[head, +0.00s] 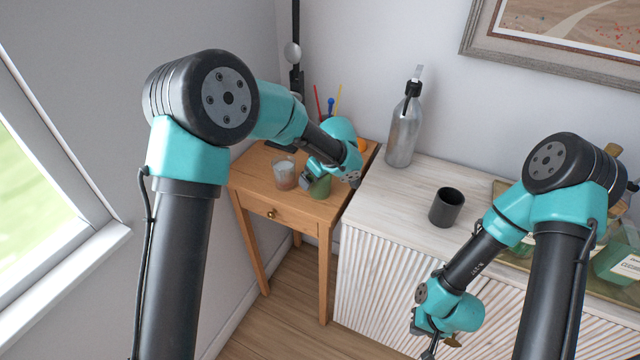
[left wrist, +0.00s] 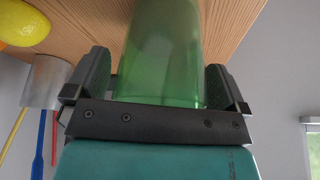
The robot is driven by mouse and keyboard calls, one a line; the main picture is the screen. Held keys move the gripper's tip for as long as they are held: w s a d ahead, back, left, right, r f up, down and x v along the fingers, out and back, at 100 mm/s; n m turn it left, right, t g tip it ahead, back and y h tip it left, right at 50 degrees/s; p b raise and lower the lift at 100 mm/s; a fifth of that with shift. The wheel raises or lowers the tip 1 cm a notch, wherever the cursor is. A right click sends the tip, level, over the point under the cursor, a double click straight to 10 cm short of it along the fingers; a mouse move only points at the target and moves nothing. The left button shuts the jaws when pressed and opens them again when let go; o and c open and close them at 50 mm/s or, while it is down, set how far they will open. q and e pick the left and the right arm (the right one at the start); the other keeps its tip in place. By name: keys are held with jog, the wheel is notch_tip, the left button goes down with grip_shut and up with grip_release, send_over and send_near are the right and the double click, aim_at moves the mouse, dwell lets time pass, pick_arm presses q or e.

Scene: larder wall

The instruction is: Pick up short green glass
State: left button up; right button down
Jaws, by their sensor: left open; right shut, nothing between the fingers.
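The short green glass (head: 321,187) stands on the small wooden side table, partly hidden by my left gripper (head: 308,180). In the left wrist view, the green glass (left wrist: 160,55) lies between the two dark fingers of my left gripper (left wrist: 158,88). A finger is on each side of it; the fingers are open, and I cannot tell whether either touches the glass. My right gripper (head: 431,346) hangs low in front of the white ribbed cabinet, shut and empty, near the bottom edge of the head view.
A clear glass with a candle-like filling (head: 284,174) stands close left of the green glass. The wooden table (head: 275,213) also holds a metal cup (left wrist: 46,82) with coloured sticks and a yellow fruit (left wrist: 28,22). The white cabinet (head: 400,220) bears a grey bottle (head: 403,135) and a dark cup (head: 446,208).

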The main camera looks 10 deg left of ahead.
pick_arm(q)
jog(key=c, duration=1.1)
jog(key=shift+r, duration=0.25)
jog(key=shift+s+r, duration=0.1)
jog(key=shift+r, duration=1.5)
jog(key=shift+s+d+r, duration=0.2)
jog(key=shift+s+d, duration=0.15)
jog(key=shift+s, duration=2.25)
jog(key=shift+s+d+r, duration=0.25)
jog(key=shift+s+d, duration=0.1)
jog(key=shift+s, duration=2.2)
jog(key=shift+s+d+r, duration=0.2)
jog(key=shift+s+d, duration=0.15)
jog(key=shift+s, duration=2.25)
jog(key=shift+s, duration=0.1)
